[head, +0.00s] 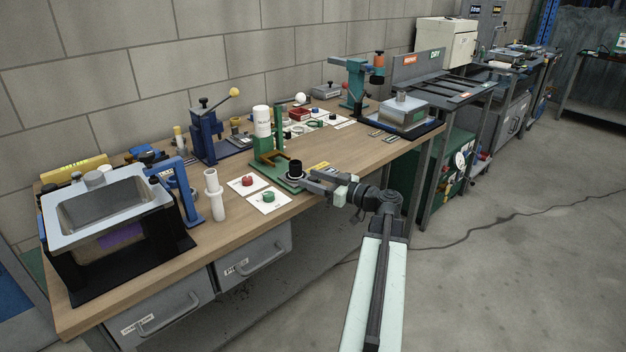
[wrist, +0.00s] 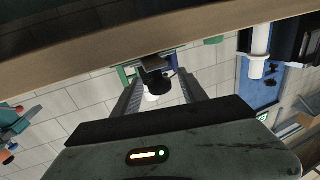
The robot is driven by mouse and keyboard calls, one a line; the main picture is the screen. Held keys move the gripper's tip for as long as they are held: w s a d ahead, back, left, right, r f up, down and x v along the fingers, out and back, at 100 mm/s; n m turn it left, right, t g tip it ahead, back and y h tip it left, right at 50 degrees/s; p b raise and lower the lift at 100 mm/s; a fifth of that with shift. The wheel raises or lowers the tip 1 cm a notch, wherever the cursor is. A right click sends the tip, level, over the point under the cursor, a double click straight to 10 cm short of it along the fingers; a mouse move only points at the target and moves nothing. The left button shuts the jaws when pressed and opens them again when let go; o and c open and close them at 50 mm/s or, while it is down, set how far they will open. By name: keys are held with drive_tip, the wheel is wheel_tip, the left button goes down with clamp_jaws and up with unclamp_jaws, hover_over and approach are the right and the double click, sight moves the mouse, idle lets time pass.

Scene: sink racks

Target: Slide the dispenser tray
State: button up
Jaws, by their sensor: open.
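A green dispenser stand (head: 264,153) holds an upright white bottle (head: 262,121) near the front edge of the wooden bench. A black cup (head: 295,168) stands on a small round pale piece at the right end of its green base; I take this to be the tray, though its outline is hard to make out. My gripper (head: 303,180) is at the bench edge, just right of the cup. In the wrist view my gripper (wrist: 160,75) is open, with a black part (wrist: 154,64) showing between or just beyond its fingers. I cannot tell whether they touch it.
White cards (head: 268,200) with red and green pieces lie left of the dispenser. A white cylinder (head: 215,197) and a black-framed sink basin (head: 110,205) stand further left. A blue press (head: 205,135) is behind. Bare bench top (head: 365,155) lies to the right.

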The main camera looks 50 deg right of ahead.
drive_tip(key=shift+w, duration=0.1)
clamp_jaws()
idle(1.4)
